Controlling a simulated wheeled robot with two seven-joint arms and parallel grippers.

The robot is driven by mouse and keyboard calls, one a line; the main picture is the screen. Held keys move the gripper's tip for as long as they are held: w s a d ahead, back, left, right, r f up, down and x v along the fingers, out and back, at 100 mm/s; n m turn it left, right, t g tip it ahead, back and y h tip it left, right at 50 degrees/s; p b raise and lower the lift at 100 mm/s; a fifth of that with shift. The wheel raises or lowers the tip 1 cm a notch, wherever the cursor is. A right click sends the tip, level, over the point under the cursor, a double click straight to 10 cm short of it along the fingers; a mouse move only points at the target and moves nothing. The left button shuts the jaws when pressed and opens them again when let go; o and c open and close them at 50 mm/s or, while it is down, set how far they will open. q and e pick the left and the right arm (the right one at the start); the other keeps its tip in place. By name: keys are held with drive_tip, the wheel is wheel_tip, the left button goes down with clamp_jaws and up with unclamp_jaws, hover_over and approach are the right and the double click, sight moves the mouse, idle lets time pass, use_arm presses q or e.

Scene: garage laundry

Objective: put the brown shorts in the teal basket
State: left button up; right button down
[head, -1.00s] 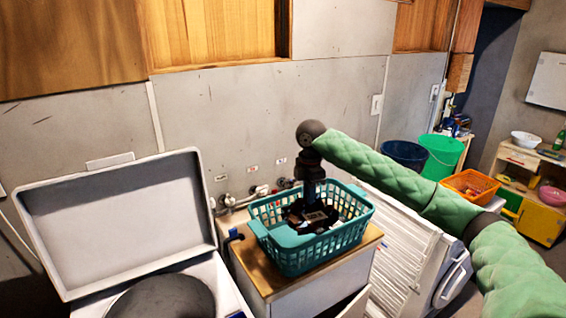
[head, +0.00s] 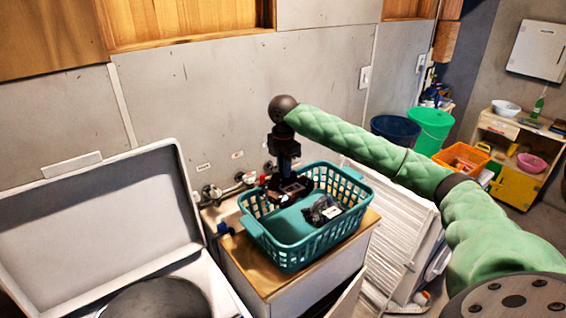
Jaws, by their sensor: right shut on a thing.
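The teal basket (head: 293,258) stands on a small wood-topped cabinet in the middle of the view. My right gripper (head: 289,190) points down at the basket's back left part, close to the back rim. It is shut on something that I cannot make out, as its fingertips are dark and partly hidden. A crumpled dark bundle (head: 325,211) with grey patches lies in the right part of the basket, apart from the gripper. I cannot tell whether it is the brown shorts; no clearly brown garment shows. My left gripper is not in view.
A white machine with its lid raised (head: 105,235) stands at the left. Taps and pipes (head: 235,187) run along the wall behind the basket. A white slatted panel (head: 392,225) leans at the right. Blue and green buckets (head: 431,130) and an orange crate (head: 462,158) stand farther right.

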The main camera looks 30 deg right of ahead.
sight(283, 184)
drive_tip(key=shift+w+f, duration=0.1)
drive_tip(key=shift+f, duration=0.65)
drive_tip(key=shift+s+f, duration=0.3)
drive_tip(key=shift+f, duration=0.55)
drive_tip(key=shift+w+f, duration=0.15)
drive_tip(key=shift+f, duration=1.35)
wheel_tip(283, 184, down, 13)
drive_tip(key=b, duration=0.2)
drive_tip(key=shift+r, duration=0.1)
drive_tip(key=c, duration=1.3)
unclamp_jaws()
drive_tip(key=shift+o, duration=0.2)
